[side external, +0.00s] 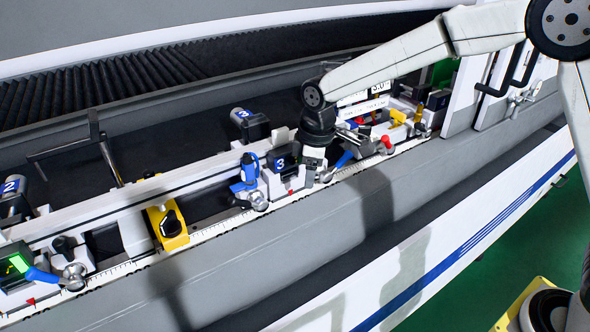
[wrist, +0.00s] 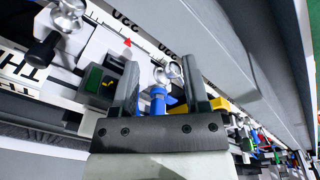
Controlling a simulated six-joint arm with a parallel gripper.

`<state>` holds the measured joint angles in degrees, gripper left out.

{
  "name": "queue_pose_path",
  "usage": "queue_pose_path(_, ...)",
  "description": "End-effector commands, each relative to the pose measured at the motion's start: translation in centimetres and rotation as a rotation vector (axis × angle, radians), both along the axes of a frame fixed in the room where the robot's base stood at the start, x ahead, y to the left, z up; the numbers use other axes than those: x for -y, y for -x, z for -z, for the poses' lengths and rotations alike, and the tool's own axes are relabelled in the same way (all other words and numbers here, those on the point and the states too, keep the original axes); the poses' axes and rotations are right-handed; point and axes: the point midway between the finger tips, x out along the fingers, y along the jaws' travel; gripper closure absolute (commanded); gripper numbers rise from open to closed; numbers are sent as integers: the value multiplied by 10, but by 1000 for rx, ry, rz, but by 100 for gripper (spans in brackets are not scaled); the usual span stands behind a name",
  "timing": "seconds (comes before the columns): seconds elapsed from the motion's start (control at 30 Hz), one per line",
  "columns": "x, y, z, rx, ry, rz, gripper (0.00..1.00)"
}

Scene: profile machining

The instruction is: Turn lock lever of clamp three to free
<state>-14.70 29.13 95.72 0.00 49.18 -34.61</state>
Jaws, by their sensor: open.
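Clamp three has a dark box marked 3 (side external: 282,160). A blue lever (side external: 250,170) stands roughly upright just left of this box, above a round metal knob (side external: 258,200). My gripper (side external: 314,172) is low at the right side of the box. In the wrist view its two fingers (wrist: 160,92) are apart, with nothing gripped. A blue lever (wrist: 157,100) shows in the gap between them, with metal knobs (wrist: 168,73) just beyond. It seems to be the same lever; I cannot tell how deep it lies between the fingers. Contact is not visible.
A box with a lit green display (wrist: 97,82) is close beside the left finger in the wrist view. A yellow block with a black knob (side external: 168,226) stands farther left on the rail. Another blue lever (side external: 343,158) is right of my gripper. The grey front face (side external: 230,250) is clear.

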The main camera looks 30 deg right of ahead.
Motion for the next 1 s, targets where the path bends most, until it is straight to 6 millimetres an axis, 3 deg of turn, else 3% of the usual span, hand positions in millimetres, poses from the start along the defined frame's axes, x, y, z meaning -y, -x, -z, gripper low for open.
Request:
queue_pose_path(0.3, -63, -40, -4, -36, 30, -302, 41)
queue_pose_path(0.6, -116, -58, -4, -68, 51, -552, 41)
queue_pose_path(0.8, -141, -62, -4, -82, 59, -667, 41)
queue_pose_path(1.0, -149, -63, -4, -87, 61, -711, 41)
